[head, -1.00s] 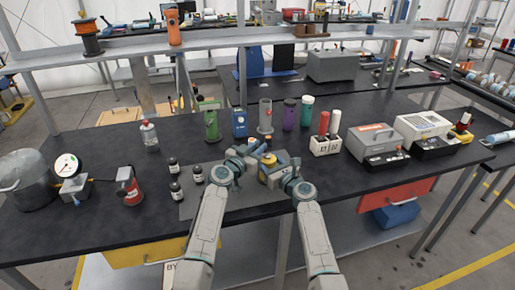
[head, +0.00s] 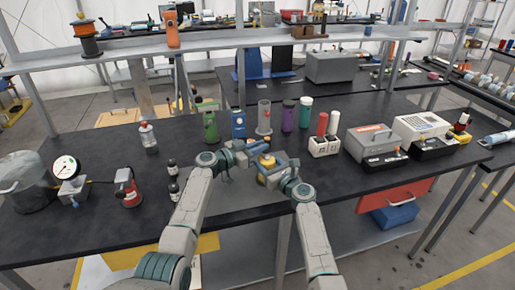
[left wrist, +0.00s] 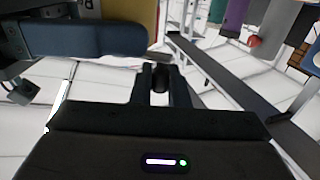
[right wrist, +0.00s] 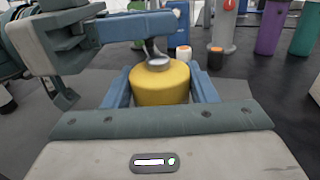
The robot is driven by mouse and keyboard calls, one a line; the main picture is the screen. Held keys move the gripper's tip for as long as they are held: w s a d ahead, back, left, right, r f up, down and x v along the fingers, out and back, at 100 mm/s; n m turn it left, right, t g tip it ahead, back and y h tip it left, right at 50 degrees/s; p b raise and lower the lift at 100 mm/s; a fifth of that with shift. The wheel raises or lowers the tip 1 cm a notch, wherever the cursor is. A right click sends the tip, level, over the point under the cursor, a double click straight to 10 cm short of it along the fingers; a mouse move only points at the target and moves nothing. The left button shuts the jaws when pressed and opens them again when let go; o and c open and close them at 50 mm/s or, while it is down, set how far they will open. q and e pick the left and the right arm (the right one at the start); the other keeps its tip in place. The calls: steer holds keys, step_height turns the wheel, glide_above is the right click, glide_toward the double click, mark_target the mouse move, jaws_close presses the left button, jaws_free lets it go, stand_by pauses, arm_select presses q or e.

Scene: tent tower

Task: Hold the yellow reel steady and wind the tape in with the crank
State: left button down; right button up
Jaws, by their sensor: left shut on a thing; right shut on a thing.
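The yellow reel (head: 267,165) stands on a grey mat at the middle of the bench, partly hidden by my grippers in the head view. In the right wrist view the yellow reel (right wrist: 160,84) sits between the fingers of my right gripper (right wrist: 161,92), which is shut on its sides. A small metal crank arm (right wrist: 154,50) shows on top of it. My left gripper (left wrist: 160,82) is shut on a small dark crank knob (left wrist: 160,76), above the reel. I cannot make out the tape in any view.
Behind the reel are a green holder (head: 210,125), a blue canister (head: 239,124), a grey cylinder (head: 264,117) and a purple bottle (head: 288,115). The bench front right is clear.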

arm_select(q)
steer(key=shift+w+d+f+m+g+h, duration=0.15)
steer(key=shift+m+g+h, duration=0.15)
steer(key=shift+m+g, duration=0.25)
steer(key=shift+w+m+g+h, duration=0.1)
steer(key=shift+m+g+h, duration=0.2)
steer(key=shift+g, duration=0.4)
steer(key=shift+w+d+f+m+g+h, duration=0.15)
steer(key=shift+m+g+h, duration=0.15)
steer(key=shift+m+g, duration=0.25)
steer(key=shift+r+g, duration=0.1)
steer(key=shift+g, duration=0.4)
steer(key=shift+s+a, duration=0.1)
steer(key=c, duration=1.5)
jaws_free()
steer(key=shift+o, duration=0.2)
steer(key=shift+r, duration=0.1)
steer(key=shift+r, duration=0.15)
step_height(320, 180, up, 10)
steer(key=shift+f, duration=0.2)
